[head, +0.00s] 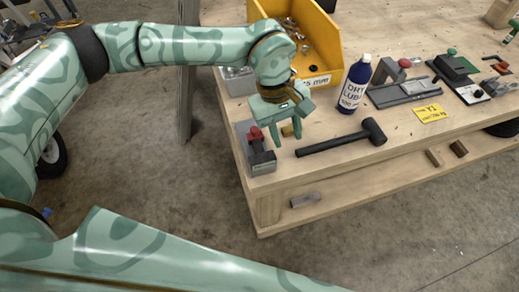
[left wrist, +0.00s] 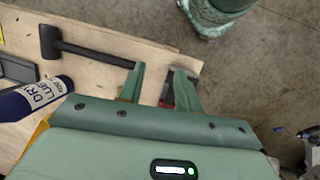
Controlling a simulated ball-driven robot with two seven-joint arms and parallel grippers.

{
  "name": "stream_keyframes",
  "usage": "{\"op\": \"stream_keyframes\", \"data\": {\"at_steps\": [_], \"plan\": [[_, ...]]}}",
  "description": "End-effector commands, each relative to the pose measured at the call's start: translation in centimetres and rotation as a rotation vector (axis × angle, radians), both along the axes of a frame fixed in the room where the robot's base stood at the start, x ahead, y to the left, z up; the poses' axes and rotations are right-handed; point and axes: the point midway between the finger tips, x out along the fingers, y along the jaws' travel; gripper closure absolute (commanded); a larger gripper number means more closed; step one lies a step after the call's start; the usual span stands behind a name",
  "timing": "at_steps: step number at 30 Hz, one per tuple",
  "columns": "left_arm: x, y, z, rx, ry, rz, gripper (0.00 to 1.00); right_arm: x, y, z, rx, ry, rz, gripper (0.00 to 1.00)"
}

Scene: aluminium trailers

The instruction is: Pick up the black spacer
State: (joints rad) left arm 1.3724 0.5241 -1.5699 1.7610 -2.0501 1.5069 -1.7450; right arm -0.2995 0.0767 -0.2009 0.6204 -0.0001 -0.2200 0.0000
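I cannot tell for certain which piece is the black spacer. A dark block with a red knob (head: 261,158) sits at the table's near left corner, just left of my left gripper. My left gripper (head: 287,137) is over that corner, pointing down, with its two green fingers apart and nothing visibly held. A small brass-coloured piece (head: 288,130) shows near the fingers. In the left wrist view, the open gripper (left wrist: 158,82) has red and grey parts partly hidden behind a finger. My right gripper is not in view.
A black mallet (head: 345,140) lies right of the gripper, with a Dry Lube bottle (head: 353,85) behind it. A yellow bin (head: 320,45) stands behind the gripper. Clamps on plates (head: 405,90) fill the right side. Small blocks (head: 434,157) lie on the lower shelf.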

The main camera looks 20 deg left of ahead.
Motion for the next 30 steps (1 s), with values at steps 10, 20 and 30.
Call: {"op": "stream_keyframes", "data": {"at_steps": [10,20,30], "plan": [[3.2,6.9,-1.5,0.278,-0.093,-0.032,0.66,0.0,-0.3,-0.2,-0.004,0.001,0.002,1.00],[3.2,6.8,-8.7,0.274,-0.096,-0.030,0.66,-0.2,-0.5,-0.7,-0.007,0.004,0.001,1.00],[3.7,6.9,-12.7,0.272,-0.093,-0.029,0.66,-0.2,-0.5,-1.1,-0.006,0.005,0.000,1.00]]}}
